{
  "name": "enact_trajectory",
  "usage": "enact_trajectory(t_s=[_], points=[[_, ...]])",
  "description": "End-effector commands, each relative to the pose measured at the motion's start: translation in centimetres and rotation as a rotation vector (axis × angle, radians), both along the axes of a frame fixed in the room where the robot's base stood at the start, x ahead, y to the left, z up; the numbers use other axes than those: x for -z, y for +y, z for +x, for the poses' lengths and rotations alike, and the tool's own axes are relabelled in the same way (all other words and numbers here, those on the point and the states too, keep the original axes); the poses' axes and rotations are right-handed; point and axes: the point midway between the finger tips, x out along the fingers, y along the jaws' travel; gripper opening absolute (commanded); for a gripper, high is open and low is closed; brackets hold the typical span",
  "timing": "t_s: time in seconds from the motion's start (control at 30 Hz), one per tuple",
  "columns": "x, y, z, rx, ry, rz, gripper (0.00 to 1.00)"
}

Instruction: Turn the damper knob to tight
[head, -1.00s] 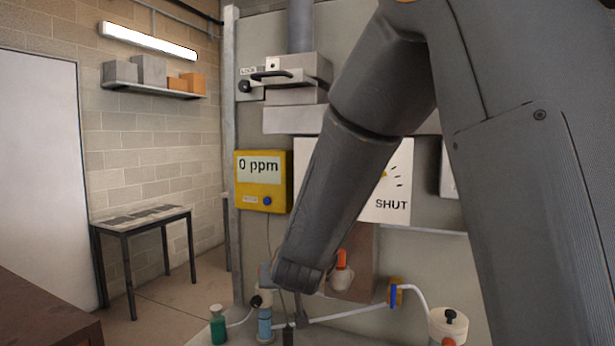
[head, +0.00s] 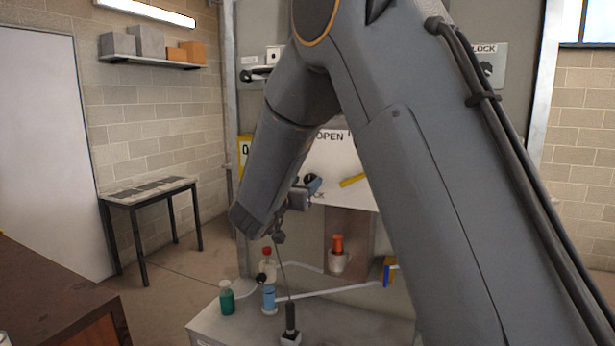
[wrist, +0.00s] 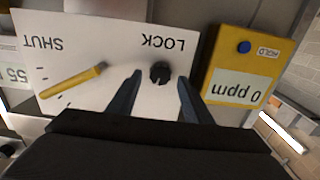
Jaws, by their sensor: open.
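A white panel (wrist: 115,30) carries the words SHUT and LOCK, upside down in the wrist view. A round black knob (wrist: 160,72) sits by LOCK, likely the damper knob; no "tight" mark is readable. A yellow lever (wrist: 73,80) lies slanted on the same panel, pointing among short black marks. My gripper (wrist: 160,82) is open, with one finger on each side of the black knob; I cannot tell whether they touch it. In the head view my gripper (head: 305,192) is in front of the panel (head: 335,155), whose OPEN label shows; my arm hides much of the panel.
A yellow meter (wrist: 245,75) reading 0 ppm is beside the panel.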

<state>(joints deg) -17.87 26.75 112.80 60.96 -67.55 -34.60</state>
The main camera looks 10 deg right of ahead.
Motion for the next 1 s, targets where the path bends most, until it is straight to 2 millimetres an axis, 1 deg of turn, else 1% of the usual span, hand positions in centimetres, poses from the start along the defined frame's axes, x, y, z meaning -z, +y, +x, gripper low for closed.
enact_trajectory(t_s=[0.03, 0.2, 0.5, 0.57, 0.7, 0.77, 1.0], points=[[-0.1, -0.5, 0.5, 0.003, 0.001, 0.000, 0.46], [0.0, -1.2, 1.6, 0.001, 0.000, 0.000, 0.46], [0.0, -1.3, 1.8, -0.001, -0.001, 0.001, 0.46], [0.0, -1.3, 1.8, -0.001, -0.001, 0.001, 0.37], [0.0, -1.3, 1.8, -0.001, -0.001, 0.001, 0.14], [0.0, -1.3, 1.8, -0.001, -0.001, 0.001, 0.05], [0.1, -1.3, 1.8, -0.001, -0.011, 0.015, 0.05]])
